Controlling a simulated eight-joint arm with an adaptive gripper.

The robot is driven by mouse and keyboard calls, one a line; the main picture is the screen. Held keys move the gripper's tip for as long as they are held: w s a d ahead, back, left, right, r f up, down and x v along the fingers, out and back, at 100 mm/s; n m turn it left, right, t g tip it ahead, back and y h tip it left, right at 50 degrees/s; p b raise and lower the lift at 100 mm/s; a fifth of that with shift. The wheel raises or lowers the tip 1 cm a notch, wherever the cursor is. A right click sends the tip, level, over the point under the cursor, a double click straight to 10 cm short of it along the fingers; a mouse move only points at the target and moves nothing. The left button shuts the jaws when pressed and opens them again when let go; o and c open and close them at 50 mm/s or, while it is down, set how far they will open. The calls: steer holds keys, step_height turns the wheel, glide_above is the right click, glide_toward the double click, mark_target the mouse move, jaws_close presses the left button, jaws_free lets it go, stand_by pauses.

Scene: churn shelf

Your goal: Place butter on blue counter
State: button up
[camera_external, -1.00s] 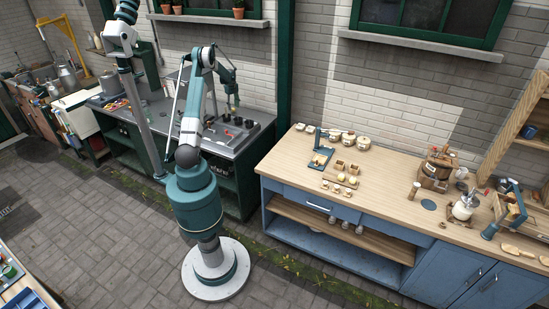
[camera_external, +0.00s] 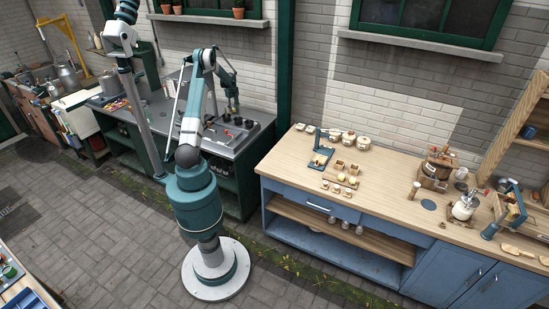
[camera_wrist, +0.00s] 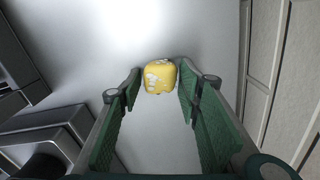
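The butter is a small yellow block (camera_wrist: 159,78) with pale patches on a grey metal surface in the wrist view. My gripper (camera_wrist: 160,72) has its two green-lined fingers spread on either side of the butter, with thin gaps visible at the fingertips. In the external view my gripper (camera_external: 233,108) reaches down over the grey counter (camera_external: 222,145) behind my base; the butter is hidden there or too small to make out. The blue counter (camera_external: 388,193), with a wooden top and blue cabinets, stands at the right.
A dark panel with knobs (camera_external: 238,128) lies by my gripper. Small jars (camera_external: 349,137), a wooden tray (camera_external: 341,182) and a wooden churn (camera_external: 436,170) stand on the blue counter.

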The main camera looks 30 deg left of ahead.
mark_target(234, 109)
steer(key=c, duration=0.6)
steer(key=shift+r, duration=0.1)
step_height(234, 109, up, 10)
steer(key=shift+f, duration=0.1)
stand_by(0.3)
stand_by(0.7)
steer(key=s+d+r+n+b, duration=0.1)
steer(key=d+n, duration=0.4)
steer(key=d, duration=0.8)
steer(key=s+d+r+n+b, duration=0.2)
steer(key=s+d+n, duration=0.4)
steer(key=d, duration=0.7)
steer(key=s+d+r+n+b, duration=0.2)
steer(key=d+n, duration=0.4)
steer(key=d, duration=0.7)
steer(key=shift+s+r+b, duration=0.25)
steer(key=shift+s+b, duration=0.05)
steer(key=shift+s, duration=0.35)
steer(key=shift+a, duration=0.1)
